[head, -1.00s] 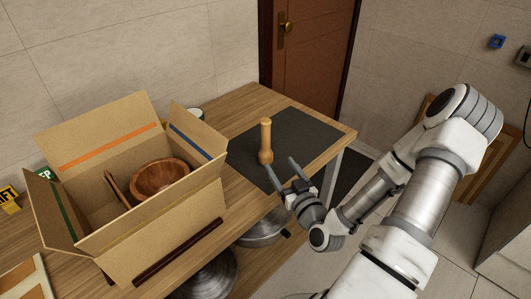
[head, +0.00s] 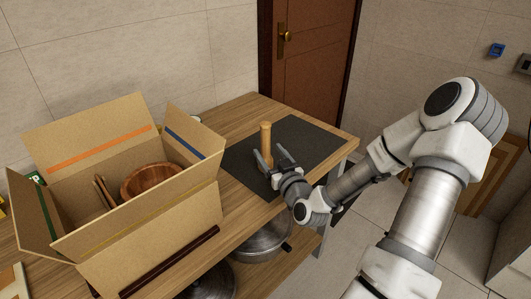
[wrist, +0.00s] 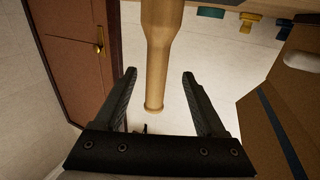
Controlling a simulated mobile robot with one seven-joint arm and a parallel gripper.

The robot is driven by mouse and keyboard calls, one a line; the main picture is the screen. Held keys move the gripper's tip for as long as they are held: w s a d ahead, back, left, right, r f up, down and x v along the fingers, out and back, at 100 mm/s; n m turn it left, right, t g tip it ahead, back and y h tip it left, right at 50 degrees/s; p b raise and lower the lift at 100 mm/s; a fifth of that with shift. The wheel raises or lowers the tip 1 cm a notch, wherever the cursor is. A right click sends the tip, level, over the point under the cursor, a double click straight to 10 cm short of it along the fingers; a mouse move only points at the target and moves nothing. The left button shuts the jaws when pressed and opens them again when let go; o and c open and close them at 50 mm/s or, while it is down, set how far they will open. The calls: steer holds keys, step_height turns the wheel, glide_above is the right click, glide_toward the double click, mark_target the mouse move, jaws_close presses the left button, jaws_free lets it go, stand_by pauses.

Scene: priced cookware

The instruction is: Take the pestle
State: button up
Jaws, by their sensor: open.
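The pestle (head: 266,137) is a light wooden rod with a wider lower part. It stands upright on the dark mat (head: 308,135) near the table's right end. My gripper (head: 270,154) is open and low at the pestle's near side, with its base partly hidden behind the fingers. In the wrist view the pestle (wrist: 160,45) lies in line with the gap between the open fingers (wrist: 159,76), with clear space on both sides. I cannot tell how deep it is between them.
An open cardboard box (head: 150,245) stands to the left, holding a wooden bowl (head: 150,180) and a thin wooden piece. Metal pots (head: 262,240) sit on the shelf below. The mat is clear around the pestle. A door (head: 312,60) is behind.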

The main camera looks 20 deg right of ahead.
mark_target(268, 146)
steer(key=w, duration=0.4)
steer(key=shift+w+d+r, duration=0.2)
steer(key=shift+d, duration=0.15)
jaws_close()
